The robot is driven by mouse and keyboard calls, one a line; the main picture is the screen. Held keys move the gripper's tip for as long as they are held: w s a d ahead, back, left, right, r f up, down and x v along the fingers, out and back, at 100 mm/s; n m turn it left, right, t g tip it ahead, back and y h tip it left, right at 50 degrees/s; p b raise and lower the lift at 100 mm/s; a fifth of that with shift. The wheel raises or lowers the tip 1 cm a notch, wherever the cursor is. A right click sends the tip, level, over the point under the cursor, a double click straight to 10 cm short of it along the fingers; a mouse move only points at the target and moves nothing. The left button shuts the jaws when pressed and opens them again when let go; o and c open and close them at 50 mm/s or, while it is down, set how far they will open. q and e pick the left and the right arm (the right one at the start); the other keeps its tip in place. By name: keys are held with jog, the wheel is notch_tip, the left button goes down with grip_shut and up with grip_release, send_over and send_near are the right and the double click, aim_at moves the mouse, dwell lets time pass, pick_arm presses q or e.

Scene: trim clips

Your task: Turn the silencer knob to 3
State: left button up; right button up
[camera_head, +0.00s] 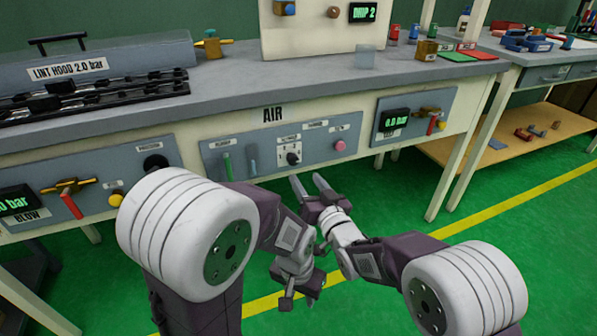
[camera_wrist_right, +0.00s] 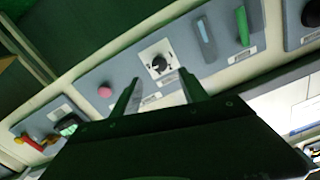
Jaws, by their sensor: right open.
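The black knob (camera_head: 291,156) sits on a white dial plate in the middle of the grey AIR panel; its small label and numbers are too blurred to read. It also shows in the right wrist view (camera_wrist_right: 158,63), just beyond the fingertips. My right gripper (camera_head: 309,181) is open in front of and below the knob, its two fingers pointing toward the panel. In the wrist view its fingertips (camera_wrist_right: 159,80) are apart with nothing between them. My left gripper (camera_head: 300,293) is lower, over the green floor, away from the panel; its jaw opening is unclear.
A pink button (camera_head: 339,145) is right of the knob; green and blue-grey levers (camera_head: 252,160) are left. A gauge panel with a red-handled valve (camera_head: 432,124) is further right. A bench top (camera_head: 250,87) overhangs the panels. The floor (camera_head: 390,200) below is clear.

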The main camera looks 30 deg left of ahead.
aim_at(294, 162)
jog(key=p+x, duration=0.1)
jog(key=x, duration=0.3)
jog(key=shift+f, duration=0.15)
jog(key=b+x, duration=0.1)
jog(key=x, duration=0.3)
jog(key=shift+w+a+b, duration=0.3)
jog(key=shift+w+a, duration=0.05)
grip_shut()
